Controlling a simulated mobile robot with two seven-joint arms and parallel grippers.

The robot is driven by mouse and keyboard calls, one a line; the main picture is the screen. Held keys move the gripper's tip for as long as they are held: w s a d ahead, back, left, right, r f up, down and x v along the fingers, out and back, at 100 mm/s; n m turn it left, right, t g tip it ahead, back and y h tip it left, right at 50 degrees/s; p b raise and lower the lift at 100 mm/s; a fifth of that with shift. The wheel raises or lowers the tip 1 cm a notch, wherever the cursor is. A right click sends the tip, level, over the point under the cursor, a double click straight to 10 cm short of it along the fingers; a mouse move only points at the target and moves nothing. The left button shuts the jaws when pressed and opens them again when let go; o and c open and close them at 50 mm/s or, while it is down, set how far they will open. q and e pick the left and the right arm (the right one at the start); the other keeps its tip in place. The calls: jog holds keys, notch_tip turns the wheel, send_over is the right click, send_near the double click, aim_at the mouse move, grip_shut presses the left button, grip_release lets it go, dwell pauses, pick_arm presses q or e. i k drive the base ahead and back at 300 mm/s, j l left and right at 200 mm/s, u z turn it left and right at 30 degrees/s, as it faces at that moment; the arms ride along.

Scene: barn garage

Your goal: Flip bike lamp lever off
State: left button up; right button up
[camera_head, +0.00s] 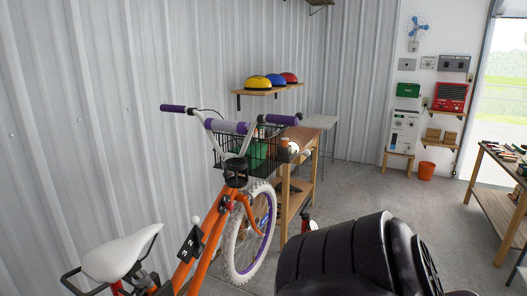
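An orange bike (205,240) with a white saddle (121,255) and purple handlebar grips stands at the left, its front wheel turned toward the workbench. A small black box with light markings (190,243) sits on its frame. A short lever with a pale round knob (195,220) sticks up from the box; I cannot tell whether it stands at on or off. I cannot clearly make out a lamp; the area below the handlebar is dark. Neither of my grippers is in view. A large dark rounded part, apparently of my own arm, fills the bottom centre-right.
A black wire basket (250,150) hangs at the handlebar. A wooden workbench (298,185) stands behind the front wheel, and a tool table (497,205) stands at the right. Helmets sit on a wall shelf (268,90). The concrete floor between the benches is mostly clear.

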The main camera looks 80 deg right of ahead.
aim_at(306, 153)
jog(key=z, duration=2.7)
jog(key=i+l+z, duration=0.1)
jog(key=i+l+u, duration=0.1)
jog(key=i+l, duration=0.85)
